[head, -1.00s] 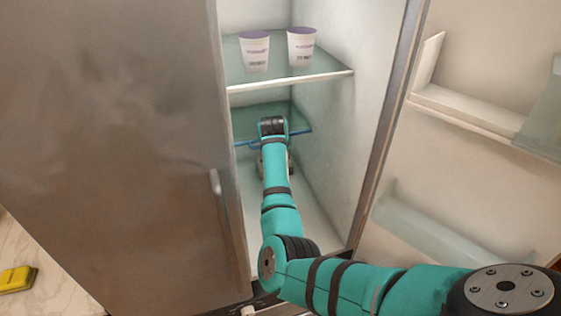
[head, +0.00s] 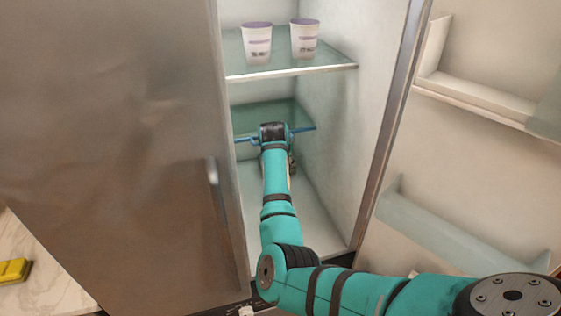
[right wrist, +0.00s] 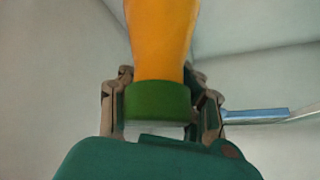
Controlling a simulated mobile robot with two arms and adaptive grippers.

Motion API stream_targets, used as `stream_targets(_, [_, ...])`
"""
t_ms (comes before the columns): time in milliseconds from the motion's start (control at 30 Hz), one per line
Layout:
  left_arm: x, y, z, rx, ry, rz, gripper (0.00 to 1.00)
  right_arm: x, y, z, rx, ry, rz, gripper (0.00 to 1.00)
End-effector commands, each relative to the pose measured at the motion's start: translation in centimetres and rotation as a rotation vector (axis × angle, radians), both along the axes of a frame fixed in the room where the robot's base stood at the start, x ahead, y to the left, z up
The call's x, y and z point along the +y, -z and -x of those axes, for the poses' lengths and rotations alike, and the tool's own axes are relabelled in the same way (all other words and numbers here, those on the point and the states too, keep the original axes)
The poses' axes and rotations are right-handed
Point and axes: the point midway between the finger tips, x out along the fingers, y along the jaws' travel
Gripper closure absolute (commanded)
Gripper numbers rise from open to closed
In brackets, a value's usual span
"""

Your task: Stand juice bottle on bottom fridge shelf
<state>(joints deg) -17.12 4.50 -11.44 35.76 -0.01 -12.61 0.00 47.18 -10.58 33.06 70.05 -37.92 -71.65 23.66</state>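The juice bottle (right wrist: 162,38) shows in the right wrist view as an orange body with a green cap (right wrist: 158,103). My right gripper (right wrist: 160,78) has its fingers close against both sides of the bottle at the cap end. The body extends away from the gripper, and its far end is out of frame. In the head view my right arm reaches into the open fridge and hides the bottle and most of the gripper. The pale fridge floor, the bottom shelf (head: 315,218), shows beside my forearm. Whether the bottle touches it is hidden. My left gripper is not in view.
A glass shelf (head: 335,68) holds two white cups (head: 257,44) (head: 304,38). The open door with bins (head: 450,235) is at right, a closed steel door (head: 110,130) at left. A yellow sponge (head: 14,271) lies far left.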

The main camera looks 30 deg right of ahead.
Motion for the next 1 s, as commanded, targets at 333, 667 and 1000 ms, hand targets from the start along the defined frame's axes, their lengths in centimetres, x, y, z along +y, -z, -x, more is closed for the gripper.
stream_targets(333, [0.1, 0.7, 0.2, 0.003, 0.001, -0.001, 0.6, 1.0, -2.2, 1.2, -0.006, 0.001, 0.0, 0.7])
stream_targets(667, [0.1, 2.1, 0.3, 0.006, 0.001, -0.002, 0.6, 3.4, -7.7, 4.3, -0.005, 0.0, 0.0, 0.7])
stream_targets(1000, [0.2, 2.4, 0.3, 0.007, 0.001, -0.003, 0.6, 4.2, -9.8, 5.5, -0.001, 0.0, 0.001, 0.7])
